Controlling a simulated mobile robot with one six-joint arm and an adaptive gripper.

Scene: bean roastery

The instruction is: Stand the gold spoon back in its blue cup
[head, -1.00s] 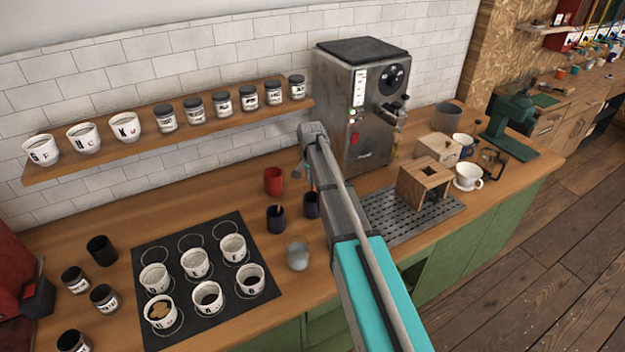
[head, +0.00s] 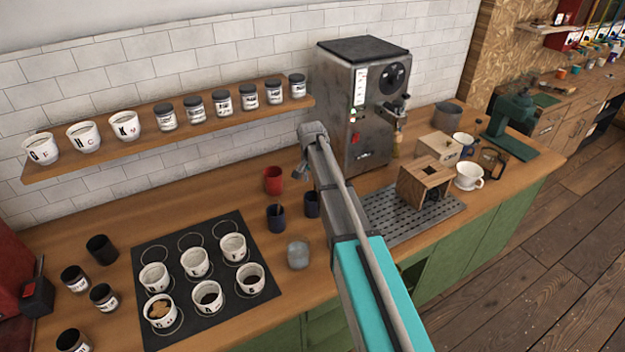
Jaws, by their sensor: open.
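Two small dark blue cups stand on the wooden counter near the middle of the head view. The left blue cup (head: 276,219) has a thin stick-like handle (head: 279,208) leaning up out of it; its colour is too small to tell for sure. The right blue cup (head: 312,206) stands beside my arm, and its inside is hard to see. I cannot pick out the gold spoon with certainty. My gripper (head: 305,174) hangs small at the far end of my arm, above and behind the cups. It is open, and its fingertips are apart from both cups.
A red cup (head: 273,180) stands behind the blue cups and a grey metal cup (head: 298,255) in front. A black mat (head: 262,294) with several white cups lies at left. The espresso machine (head: 345,130) and drip tray (head: 385,225) stand right of my arm.

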